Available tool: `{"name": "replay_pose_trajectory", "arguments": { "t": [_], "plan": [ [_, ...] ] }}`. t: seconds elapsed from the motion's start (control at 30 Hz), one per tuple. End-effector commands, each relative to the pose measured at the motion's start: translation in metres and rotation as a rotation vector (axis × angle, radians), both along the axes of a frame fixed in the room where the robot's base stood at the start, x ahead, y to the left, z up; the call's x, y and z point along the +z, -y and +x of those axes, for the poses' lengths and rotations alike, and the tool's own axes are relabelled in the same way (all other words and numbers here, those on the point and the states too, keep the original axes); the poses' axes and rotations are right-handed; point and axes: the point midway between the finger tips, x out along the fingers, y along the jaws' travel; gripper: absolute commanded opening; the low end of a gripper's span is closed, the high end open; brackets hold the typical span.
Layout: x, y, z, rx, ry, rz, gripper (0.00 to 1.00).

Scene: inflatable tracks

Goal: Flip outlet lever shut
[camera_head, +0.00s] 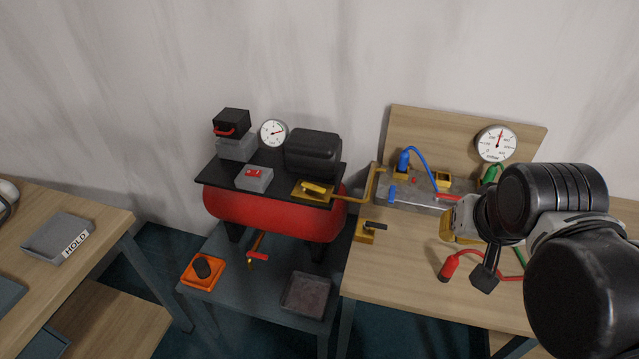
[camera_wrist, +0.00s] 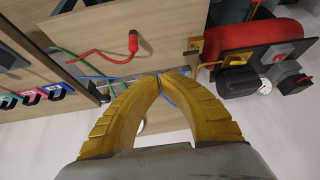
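A red air tank (camera_head: 275,222) with a black top plate stands left of the wooden bench. A yellow valve with a yellow lever (camera_head: 314,188) sits on the plate's right end, joined to a yellow pipe (camera_head: 352,201). A yellow block (camera_head: 364,234) with a black lever (camera_head: 376,225) sits at the bench's left edge. I cannot tell which is the outlet lever. My gripper (camera_head: 446,224) is above the bench, right of both levers and apart from them. In the wrist view its yellow fingers (camera_wrist: 160,77) meet at the tips, with nothing seen between them.
A grey manifold (camera_head: 405,191) with blue and red hoses lies at the bench's back, below a gauge (camera_head: 497,143). A red hose end (camera_head: 447,269) stands near my gripper. An orange tray (camera_head: 203,271) and a dark tray (camera_head: 306,294) sit below the tank. The bench's front left is clear.

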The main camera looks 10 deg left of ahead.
Motion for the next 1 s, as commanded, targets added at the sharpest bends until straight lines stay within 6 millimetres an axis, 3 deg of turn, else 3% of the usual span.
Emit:
{"name": "replay_pose_trajectory", "arguments": {
  "t": [0.1, 0.27, 0.5, 0.6, 0.73, 0.83, 1.0],
  "plan": [
    [0.013, -0.036, 0.047, -0.017, -0.044, 0.013, 0.00],
    [0.008, -0.093, 0.102, -0.061, -0.099, 0.022, 0.00],
    [-0.036, -0.200, 0.166, -0.141, -0.155, 0.013, 0.00],
    [-0.064, -0.246, 0.181, -0.176, -0.167, 0.006, 0.00],
    [-0.097, -0.291, 0.190, -0.215, -0.173, -0.003, 0.00],
    [-0.115, -0.312, 0.191, -0.236, -0.174, -0.007, 0.00],
    [-0.131, -0.323, 0.193, -0.251, -0.174, -0.010, 0.00]
  ]
}}
